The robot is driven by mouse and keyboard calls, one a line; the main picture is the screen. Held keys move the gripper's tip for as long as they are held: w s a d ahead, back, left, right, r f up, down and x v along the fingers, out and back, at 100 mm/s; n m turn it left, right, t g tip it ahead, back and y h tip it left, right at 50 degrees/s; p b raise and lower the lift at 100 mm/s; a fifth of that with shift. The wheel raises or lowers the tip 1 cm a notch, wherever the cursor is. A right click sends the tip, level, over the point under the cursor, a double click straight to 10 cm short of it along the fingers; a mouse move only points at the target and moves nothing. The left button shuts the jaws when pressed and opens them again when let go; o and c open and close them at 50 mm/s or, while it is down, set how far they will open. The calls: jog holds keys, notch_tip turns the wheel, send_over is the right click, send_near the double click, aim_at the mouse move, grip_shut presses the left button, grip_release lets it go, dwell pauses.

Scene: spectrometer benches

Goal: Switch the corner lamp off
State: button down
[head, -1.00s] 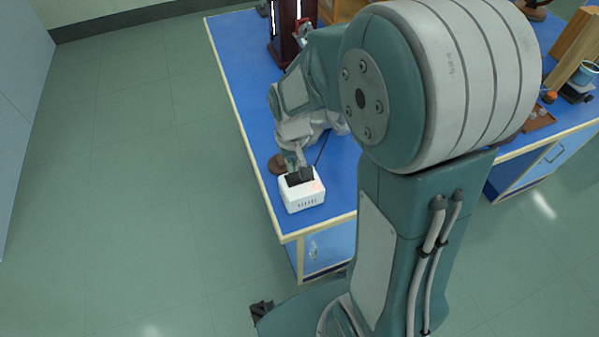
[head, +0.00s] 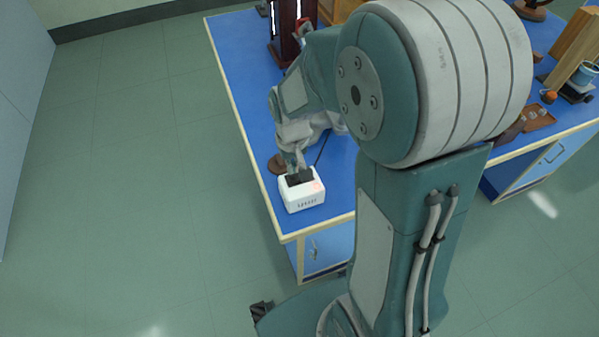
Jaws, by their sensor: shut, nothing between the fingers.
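A white box (head: 304,198) with vent slots and a dark top stands at the near corner of the blue bench. A faint red glow shows on the right part of its top. My gripper (head: 298,176) points down at the top of this box, shut and with nothing held. Its fingertips are dark against the dark top, so I cannot tell whether they touch it. A brown round base (head: 277,164) sits just behind the box, partly hidden by my gripper. I cannot tell from this view which of these is the corner lamp.
The blue bench (head: 235,75) has a pale edge and a clear strip on its left. A dark red upright apparatus (head: 285,30) stands farther back. At right are a wooden block (head: 574,45) and a brown tray (head: 538,117). My arm hides the bench's middle.

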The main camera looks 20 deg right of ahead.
aim_at(293, 176)
jog(key=shift+f, duration=1.05)
dwell(0.5)
jog(key=shift+r, duration=3.55)
jog(key=shift+r, duration=0.15)
jog(key=s+r+t, duration=0.5)
jog(key=s+r, duration=0.7)
jog(key=s, duration=0.2)
jog(key=shift+r+t, duration=0.3)
jog(key=shift+r, duration=0.1)
jog(key=shift+s, duration=0.1)
